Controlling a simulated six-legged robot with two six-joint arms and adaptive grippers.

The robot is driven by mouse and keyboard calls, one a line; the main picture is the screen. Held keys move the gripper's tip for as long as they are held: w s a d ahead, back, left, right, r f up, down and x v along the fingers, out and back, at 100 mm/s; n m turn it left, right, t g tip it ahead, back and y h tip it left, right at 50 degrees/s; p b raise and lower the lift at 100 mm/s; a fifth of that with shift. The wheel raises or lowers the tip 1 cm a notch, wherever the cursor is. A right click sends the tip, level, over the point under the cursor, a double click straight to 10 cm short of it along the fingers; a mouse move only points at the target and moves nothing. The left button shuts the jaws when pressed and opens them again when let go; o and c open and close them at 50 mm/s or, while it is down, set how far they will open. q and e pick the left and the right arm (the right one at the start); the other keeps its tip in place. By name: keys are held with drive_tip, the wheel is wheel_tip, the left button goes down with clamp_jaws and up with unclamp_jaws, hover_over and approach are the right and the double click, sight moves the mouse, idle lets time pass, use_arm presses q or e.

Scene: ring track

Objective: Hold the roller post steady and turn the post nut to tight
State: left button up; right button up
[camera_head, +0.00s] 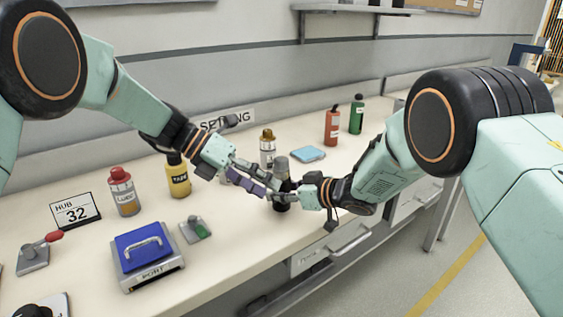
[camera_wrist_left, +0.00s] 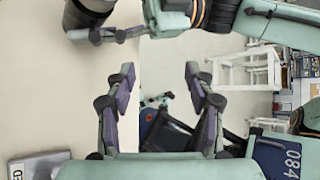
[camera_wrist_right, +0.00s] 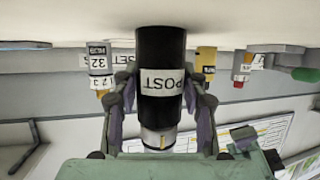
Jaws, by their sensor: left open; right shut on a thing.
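The black roller post (camera_head: 284,186) stands upright on the bench, with the grey post nut (camera_head: 281,164) on its top. My right gripper (camera_head: 284,197) is shut around the post. The right wrist view shows the post upside down, with its POST label (camera_wrist_right: 162,82) between the fingers and the silvery nut (camera_wrist_right: 158,141) with a yellow mark below. My left gripper (camera_head: 271,187) is open and empty near the post. In the left wrist view, nothing lies between its fingers (camera_wrist_left: 160,85); the dark post (camera_wrist_left: 84,16) is at upper left, outside them.
A yellow bottle (camera_head: 178,176), a lube bottle (camera_head: 124,192) and a white bottle (camera_head: 267,150) stand nearby. A blue pad (camera_head: 308,153) lies behind. The bench front edge is close.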

use_arm(q)
drive_tip(key=h, duration=0.1)
drive_tip(key=m+t+h, duration=0.2)
drive_tip(key=m+t, duration=0.1)
drive_tip(key=t, duration=0.9)
approach(276, 163)
drive_tip(key=x, duration=1.1)
drive_tip(key=shift+w+d, duration=0.2)
drive_tip(key=shift+w, duration=0.05)
clamp_jaws()
